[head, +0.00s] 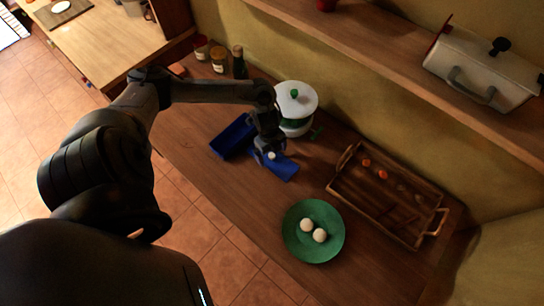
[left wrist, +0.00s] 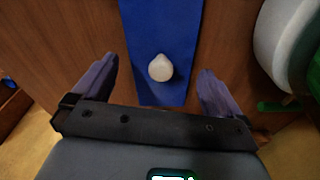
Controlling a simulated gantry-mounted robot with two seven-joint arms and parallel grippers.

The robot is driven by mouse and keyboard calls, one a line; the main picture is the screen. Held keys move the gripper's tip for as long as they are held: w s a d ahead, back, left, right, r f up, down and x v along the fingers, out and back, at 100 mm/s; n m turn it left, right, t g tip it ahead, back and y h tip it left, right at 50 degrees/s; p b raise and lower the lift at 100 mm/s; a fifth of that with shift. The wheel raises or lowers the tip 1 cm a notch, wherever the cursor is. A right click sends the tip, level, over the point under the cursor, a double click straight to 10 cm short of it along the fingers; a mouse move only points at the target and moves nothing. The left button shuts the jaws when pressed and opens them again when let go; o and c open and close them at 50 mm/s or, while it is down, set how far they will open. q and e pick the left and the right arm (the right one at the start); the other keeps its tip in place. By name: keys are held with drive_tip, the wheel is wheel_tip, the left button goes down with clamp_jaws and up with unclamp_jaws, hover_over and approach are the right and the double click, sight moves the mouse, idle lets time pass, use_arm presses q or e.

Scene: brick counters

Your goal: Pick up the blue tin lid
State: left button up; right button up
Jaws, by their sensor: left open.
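The blue tin lid (head: 280,169) is a flat blue rectangle with a pale round knob, lying on the wooden counter. It also shows in the left wrist view (left wrist: 165,30), with its knob (left wrist: 160,68) between and just beyond my fingers. My left gripper (left wrist: 158,80) is open, with one finger on each side of the lid and nothing held. In the head view my left gripper (head: 270,153) is above the lid and hides part of it. An open blue tin (head: 232,138) stands just left of the lid. My right gripper is not in view.
A white and green lidded container (head: 297,101) stands close behind the gripper. A green plate (head: 300,246) with two white round items is in front, and a wooden tray (head: 342,190) is to the right. Jars and a bottle (head: 239,64) stand at the back left.

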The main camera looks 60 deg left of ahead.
use_arm(q)
drive_tip(key=shift+d+f, duration=0.1)
drive_tip(key=shift+f, duration=0.9)
drive_tip(key=c, duration=0.8)
